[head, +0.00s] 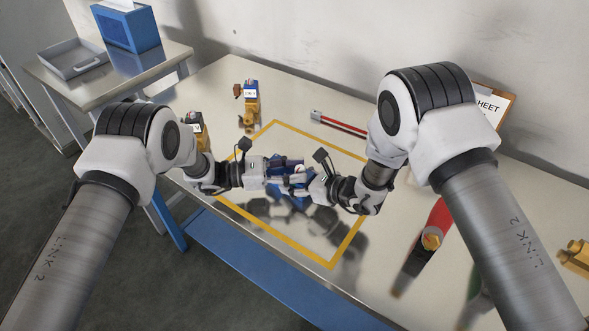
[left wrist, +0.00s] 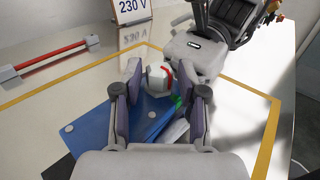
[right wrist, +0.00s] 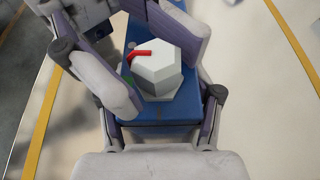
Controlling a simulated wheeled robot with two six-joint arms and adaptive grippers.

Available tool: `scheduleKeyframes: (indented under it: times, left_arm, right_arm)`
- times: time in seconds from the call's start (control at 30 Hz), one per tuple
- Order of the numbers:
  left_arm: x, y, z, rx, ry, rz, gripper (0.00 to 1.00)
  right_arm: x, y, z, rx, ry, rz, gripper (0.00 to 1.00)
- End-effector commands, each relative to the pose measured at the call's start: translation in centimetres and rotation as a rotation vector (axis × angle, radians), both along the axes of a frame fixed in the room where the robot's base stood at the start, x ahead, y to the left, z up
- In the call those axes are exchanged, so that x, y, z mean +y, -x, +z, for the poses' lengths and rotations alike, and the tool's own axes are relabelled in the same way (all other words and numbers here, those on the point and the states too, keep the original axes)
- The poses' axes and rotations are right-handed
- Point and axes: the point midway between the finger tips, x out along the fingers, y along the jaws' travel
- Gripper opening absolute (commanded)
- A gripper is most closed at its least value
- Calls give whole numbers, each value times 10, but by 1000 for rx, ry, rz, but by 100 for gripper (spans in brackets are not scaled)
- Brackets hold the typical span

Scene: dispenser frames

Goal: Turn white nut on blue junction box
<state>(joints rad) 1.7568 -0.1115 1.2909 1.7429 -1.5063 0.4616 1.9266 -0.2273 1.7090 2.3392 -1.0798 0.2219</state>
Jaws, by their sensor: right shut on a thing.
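The blue junction box (head: 293,187) is at the middle of the table, partly hidden by both grippers. It also shows in the left wrist view (left wrist: 97,128) and the right wrist view (right wrist: 160,112). The white nut (right wrist: 163,72) is hexagonal with a red mark and sits on top of the box; the left wrist view shows it too (left wrist: 159,79). My left gripper (left wrist: 160,82) is open, its fingers on either side of the nut with gaps visible. My right gripper (right wrist: 162,100) is shut on the sides of the box.
A yellow outline (head: 250,228) surrounds the work area. Yellow and blue devices (head: 249,100) stand behind it. A side table (head: 105,75) holds a grey tray (head: 72,62) and a blue box (head: 128,28).

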Motion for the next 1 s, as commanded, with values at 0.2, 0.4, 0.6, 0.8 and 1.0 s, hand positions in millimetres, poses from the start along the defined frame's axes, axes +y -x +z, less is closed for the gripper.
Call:
scheduleKeyframes:
  times: [0.2, 0.4, 0.6, 0.8, 1.0]
  left_arm:
    - [0, 0, 0, 0, 0, -1, 0]
    - [0, 1, 0, 2, 1, 65, 0]
    - [0, 1, 0, -1, 2, 70, 0]
    - [0, 1, 0, -1, 1, 71, 53]
    - [0, 1, 0, -1, 1, 72, 53]
  right_arm:
    - [0, 0, -1, 2, 1, 0, 19]
    - [0, 0, -1, 2, 1, 0, 19]
    - [0, 0, -1, 2, 1, 0, 19]
    - [0, 0, -1, 2, 1, 0, 19]
    - [0, 0, -1, 1, 1, 0, 19]
